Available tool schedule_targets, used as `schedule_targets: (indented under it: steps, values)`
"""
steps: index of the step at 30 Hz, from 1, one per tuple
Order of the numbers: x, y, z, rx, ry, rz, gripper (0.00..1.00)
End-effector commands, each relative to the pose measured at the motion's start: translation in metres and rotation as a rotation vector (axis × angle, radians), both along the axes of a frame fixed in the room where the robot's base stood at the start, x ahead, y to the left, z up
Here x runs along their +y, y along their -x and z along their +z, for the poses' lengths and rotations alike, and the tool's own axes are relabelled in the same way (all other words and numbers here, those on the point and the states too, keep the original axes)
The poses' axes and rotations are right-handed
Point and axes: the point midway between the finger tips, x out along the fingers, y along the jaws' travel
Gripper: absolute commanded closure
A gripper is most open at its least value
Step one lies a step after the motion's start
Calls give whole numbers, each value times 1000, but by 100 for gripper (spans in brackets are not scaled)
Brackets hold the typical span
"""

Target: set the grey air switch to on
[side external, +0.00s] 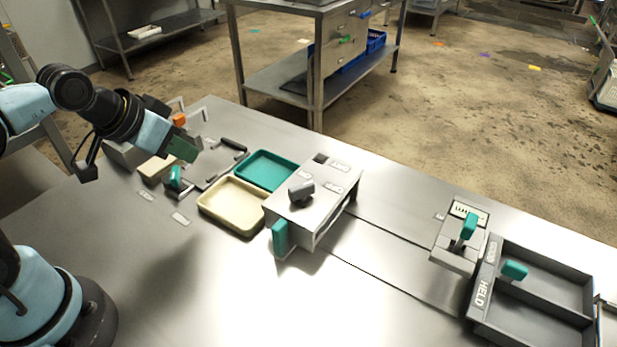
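A metal box (318,213) stands mid-table with small labels on its top. A grey knob-like switch (301,190) sits on that top and looks like the grey air switch. The label text is too small to read, so its setting is unclear. A teal handle (280,237) is on the box's near end. My gripper (186,152) is at the left, above the table and well apart from the box. Its fingers are seen edge-on, and their gap cannot be made out.
A cream tray (232,228) and a teal tray (291,179) lie left of the box. Fixtures with a teal handle (174,178) are under my gripper. At right are a teal lever unit (467,228) and a grey divided bin (541,318) marked HELD. The front table is clear.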

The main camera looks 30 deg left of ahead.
Motion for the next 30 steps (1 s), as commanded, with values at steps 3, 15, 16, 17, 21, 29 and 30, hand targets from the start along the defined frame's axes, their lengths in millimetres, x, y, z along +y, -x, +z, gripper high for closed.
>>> schedule_targets:
  steps: [3, 15, 16, 17, 21, 29, 30]
  values:
    - [-8, -7, 9, 31, -2, -28, 68]
    - [-90, -56, 63, 330, -49, -265, 58]
    - [-98, -59, 66, 353, -55, -284, 58]
    - [-106, -63, 68, 377, -63, -302, 58]
    - [-141, -73, 76, 480, -98, -381, 58]
    - [-181, -79, 80, 593, -146, -464, 58]
    - [-183, -80, 80, 599, -149, -468, 58]
